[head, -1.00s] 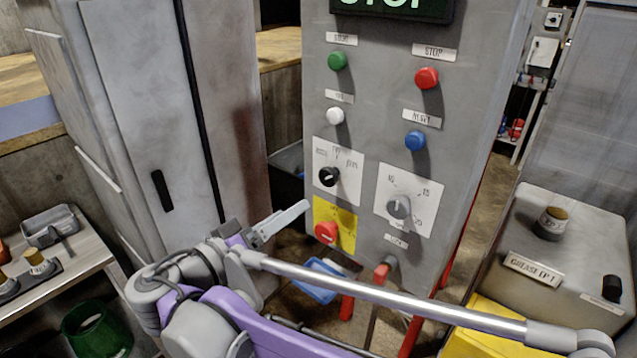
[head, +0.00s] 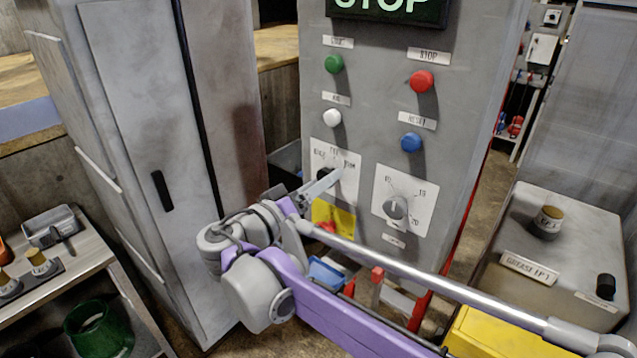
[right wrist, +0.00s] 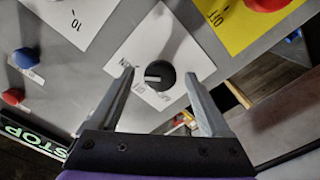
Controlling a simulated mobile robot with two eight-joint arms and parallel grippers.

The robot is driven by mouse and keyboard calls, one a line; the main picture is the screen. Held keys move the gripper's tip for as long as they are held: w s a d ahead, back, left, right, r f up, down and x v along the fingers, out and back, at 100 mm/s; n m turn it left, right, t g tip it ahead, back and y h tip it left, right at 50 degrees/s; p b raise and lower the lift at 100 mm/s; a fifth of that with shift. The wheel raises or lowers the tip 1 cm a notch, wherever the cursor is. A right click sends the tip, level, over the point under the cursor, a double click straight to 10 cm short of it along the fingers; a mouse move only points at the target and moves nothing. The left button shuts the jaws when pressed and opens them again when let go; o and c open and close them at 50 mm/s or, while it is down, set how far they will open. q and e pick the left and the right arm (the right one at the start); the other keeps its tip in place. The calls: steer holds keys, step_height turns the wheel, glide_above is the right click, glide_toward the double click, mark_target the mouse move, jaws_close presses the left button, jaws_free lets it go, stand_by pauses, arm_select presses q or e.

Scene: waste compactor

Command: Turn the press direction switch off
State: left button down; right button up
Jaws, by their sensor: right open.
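The press direction switch (right wrist: 159,76) is a black rotary knob with a light pointer on a white plate. In the right wrist view it lies between and just beyond my right gripper's (right wrist: 163,82) spread fingers, which seem clear of it. In the head view the switch's plate (head: 346,160) is on the grey control panel (head: 375,100), and my right gripper (head: 331,180) is in front of it, partly covering the black knob. The right gripper is open and empty. My left gripper is not in view.
A grey timer knob (head: 394,209) is to the right of the switch. Green, white, red and blue buttons sit above. A tall grey cabinet (head: 140,150) stands left.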

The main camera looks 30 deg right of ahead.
jaws_close()
stand_by(0.3)
steer(key=shift+n, duration=0.3)
steer(key=n+p, duration=0.1)
steer(key=n, duration=0.8)
steer(key=shift+n, duration=0.3)
stand_by(0.5)
jaws_free()
